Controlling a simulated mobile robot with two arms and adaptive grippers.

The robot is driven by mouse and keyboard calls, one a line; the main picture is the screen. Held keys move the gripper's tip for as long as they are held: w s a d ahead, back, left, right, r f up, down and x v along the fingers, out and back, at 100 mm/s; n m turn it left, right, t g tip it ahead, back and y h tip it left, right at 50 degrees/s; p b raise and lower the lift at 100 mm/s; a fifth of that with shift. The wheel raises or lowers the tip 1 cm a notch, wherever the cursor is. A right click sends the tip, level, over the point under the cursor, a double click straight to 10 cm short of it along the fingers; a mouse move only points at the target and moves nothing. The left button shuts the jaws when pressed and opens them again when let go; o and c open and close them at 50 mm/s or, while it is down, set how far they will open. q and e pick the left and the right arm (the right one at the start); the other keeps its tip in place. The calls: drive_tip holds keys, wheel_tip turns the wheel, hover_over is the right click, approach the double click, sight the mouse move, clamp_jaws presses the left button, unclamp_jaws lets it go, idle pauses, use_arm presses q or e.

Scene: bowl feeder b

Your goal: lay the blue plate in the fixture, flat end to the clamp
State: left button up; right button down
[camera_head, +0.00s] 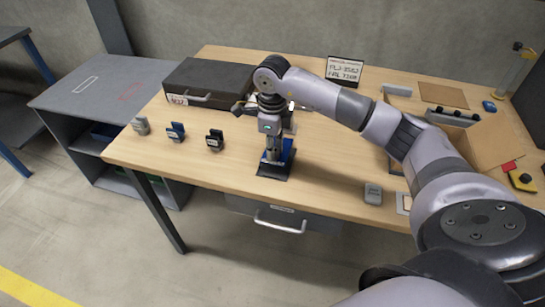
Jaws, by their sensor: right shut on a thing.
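My right arm reaches in from the right, and its gripper (273,153) points down near the table's front edge. It is shut on a blue piece (288,150), which I take for the blue plate; the fingers hide much of it. The piece is at a dark base or pad (272,173); I cannot tell whether they touch. A grey block with dark knobs (452,118) on the right side of the table may be the fixture with its clamp, but it is too small to be sure. My left gripper is not in view.
On the wooden table (225,165) stand a dark case (205,80), several small clip-like pieces (176,132) at left, a display sign (344,71) at the back and a grey block (373,194) at the front. The table between the clips and gripper is clear.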

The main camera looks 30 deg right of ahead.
wheel_tip(320, 180, down, 4)
drive_tip(key=shift+f+p, duration=0.1)
drive_tip(key=shift+p, duration=0.2)
drive_tip(key=shift+f, duration=0.2)
drive_tip(key=c, duration=1.4)
unclamp_jaws()
drive_tip(key=shift+c, duration=0.2)
drive_tip(key=shift+r, duration=0.1)
